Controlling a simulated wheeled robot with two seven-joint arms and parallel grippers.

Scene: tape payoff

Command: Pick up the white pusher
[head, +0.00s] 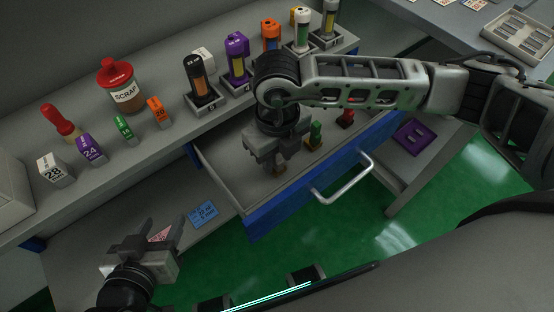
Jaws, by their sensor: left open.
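I cannot make out a white pusher for certain. The open drawer (235,185) holds a green piece on a tan base (315,136) and a red piece (346,118). My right gripper (277,162) points down into the drawer at its left part. A small tan piece (279,170) shows just below its fingers; the rest of that piece is hidden by the gripper, and I cannot tell whether the fingers grip it. My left gripper (142,252) is open and empty at the lower left, above the lower shelf, well apart from the drawer.
On the bench stand a red-lidded scrap jar (121,86), a red-handled tool (60,123), a numbered white block (54,170) and a row of dispensers, including a black one (200,82). The drawer's blue front and handle (343,182) stick out over the green floor.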

